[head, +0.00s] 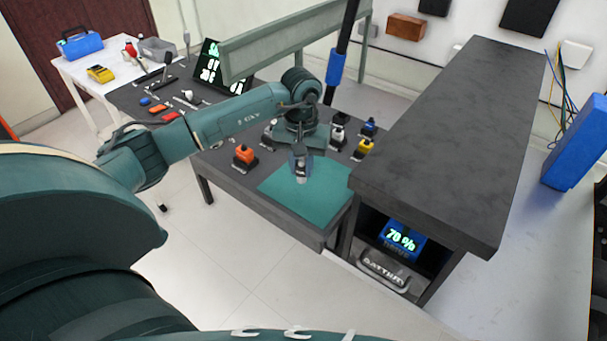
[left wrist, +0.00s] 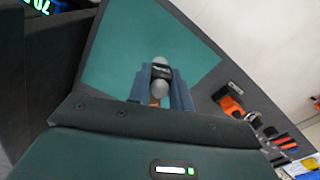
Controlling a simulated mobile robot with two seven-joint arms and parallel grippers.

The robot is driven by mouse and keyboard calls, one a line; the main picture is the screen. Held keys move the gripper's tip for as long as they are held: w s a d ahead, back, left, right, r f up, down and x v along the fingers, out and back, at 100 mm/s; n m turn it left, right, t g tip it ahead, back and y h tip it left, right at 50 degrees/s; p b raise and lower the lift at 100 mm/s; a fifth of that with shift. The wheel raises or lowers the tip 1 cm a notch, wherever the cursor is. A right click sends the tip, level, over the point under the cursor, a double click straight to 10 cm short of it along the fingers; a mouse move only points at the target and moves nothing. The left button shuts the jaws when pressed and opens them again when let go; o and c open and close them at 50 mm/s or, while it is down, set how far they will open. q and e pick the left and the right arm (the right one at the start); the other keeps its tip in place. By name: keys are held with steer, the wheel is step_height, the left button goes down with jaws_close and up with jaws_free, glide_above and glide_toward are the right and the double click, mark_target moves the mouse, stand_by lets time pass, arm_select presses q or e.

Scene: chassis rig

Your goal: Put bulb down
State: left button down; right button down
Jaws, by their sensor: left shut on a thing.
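My left gripper (head: 301,170) reaches down over the green mat (head: 270,185) on the dark work table. In the left wrist view the left gripper (left wrist: 160,90) is shut on the bulb (left wrist: 159,88), a small grey rounded piece with a dark band. The green mat (left wrist: 140,35) fills the view behind it. In the head view the bulb is small and mostly hidden at the fingertips. I cannot tell whether it touches the mat. My right gripper is in neither view.
An orange block (head: 243,154) stands left of the mat, a yellow one (head: 362,149) to the right. A taller dark bench (head: 460,120) borders the right side, with a battery unit (head: 383,268) underneath. The mat's front part is clear.

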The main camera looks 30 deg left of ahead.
mark_target(302, 178)
arm_select(q)
step_height(302, 178, down, 4)
steer(key=shift+r, duration=0.1)
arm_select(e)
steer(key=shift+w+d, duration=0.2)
arm_select(q)
steer(key=shift+f, duration=0.3)
steer(key=c, duration=1.6)
jaws_free()
steer(key=o, duration=0.3)
steer(key=shift+r, duration=0.1)
steer(key=shift+o, duration=0.2)
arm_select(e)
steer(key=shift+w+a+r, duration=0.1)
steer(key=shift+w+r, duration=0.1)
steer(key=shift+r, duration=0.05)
